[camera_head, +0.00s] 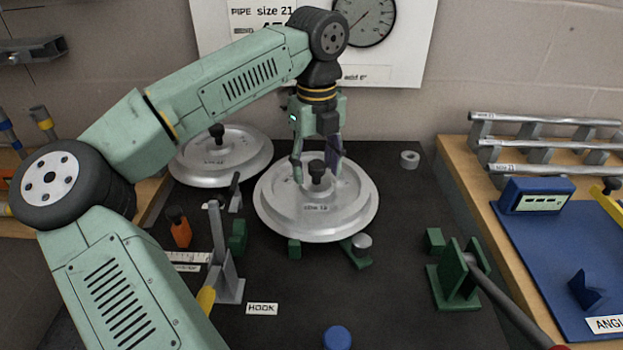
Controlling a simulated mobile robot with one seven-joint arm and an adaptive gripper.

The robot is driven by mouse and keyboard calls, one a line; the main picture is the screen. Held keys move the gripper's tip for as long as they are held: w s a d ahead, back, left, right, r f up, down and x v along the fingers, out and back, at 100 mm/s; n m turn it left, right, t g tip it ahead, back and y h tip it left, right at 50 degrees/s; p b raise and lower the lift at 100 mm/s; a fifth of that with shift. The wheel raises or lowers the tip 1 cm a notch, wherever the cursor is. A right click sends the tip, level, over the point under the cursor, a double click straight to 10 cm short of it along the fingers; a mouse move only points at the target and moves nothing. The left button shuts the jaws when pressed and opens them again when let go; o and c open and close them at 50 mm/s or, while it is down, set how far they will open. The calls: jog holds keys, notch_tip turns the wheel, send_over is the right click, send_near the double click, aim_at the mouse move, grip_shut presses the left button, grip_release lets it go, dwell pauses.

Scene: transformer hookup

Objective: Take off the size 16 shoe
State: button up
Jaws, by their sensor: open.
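My gripper (317,170) points down over this shoe, open, with one finger on each side of the knob. I cannot tell whether the fingers touch it. A second silver shoe (200,174) with a black knob lies behind on the left; its label is also unreadable.
A hook post (222,255) stands left of the middle shoe, with an orange-black item (179,227) nearby. A green bracket with a lever (455,282) stands at right. A grey ring (409,159) lies behind. A blue mat (545,260) covers part of the right table.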

jog(key=shift+r, duration=0.1)
jog(key=shift+r+p, duration=1.6)
jog(key=shift+r, duration=0.85)
notch_tip(320, 180, up, 12)
